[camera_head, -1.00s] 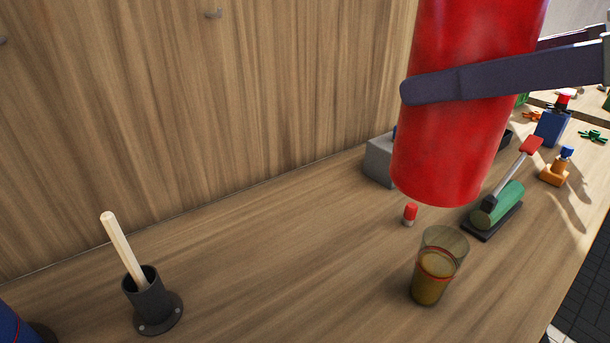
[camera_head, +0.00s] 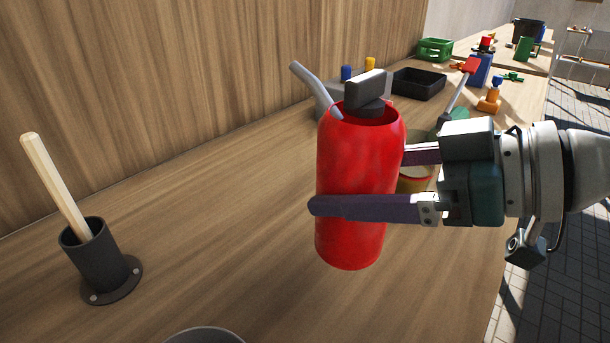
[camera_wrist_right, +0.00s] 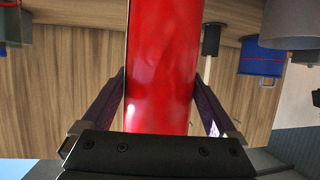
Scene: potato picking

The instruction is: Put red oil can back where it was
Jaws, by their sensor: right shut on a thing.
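The red oil can (camera_head: 352,235) is upright in the head view, with a grey spout pointing up and left and a dark handle on top. My right gripper (camera_head: 345,188) comes in from the right and is shut around the can's body, one finger across its near side and the other partly hidden behind it. In the right wrist view the can (camera_wrist_right: 160,60) fills the space between both fingers. I cannot tell whether its base touches the workbench (camera_head: 240,240). My left gripper is not in view.
A dark holder (camera_head: 100,258) with a wooden stick stands at left. A black tray (camera_head: 418,84), green crate (camera_head: 435,48) and blue can (camera_head: 480,70) stand farther back. A grey rim (camera_head: 205,335) shows at the bottom edge.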

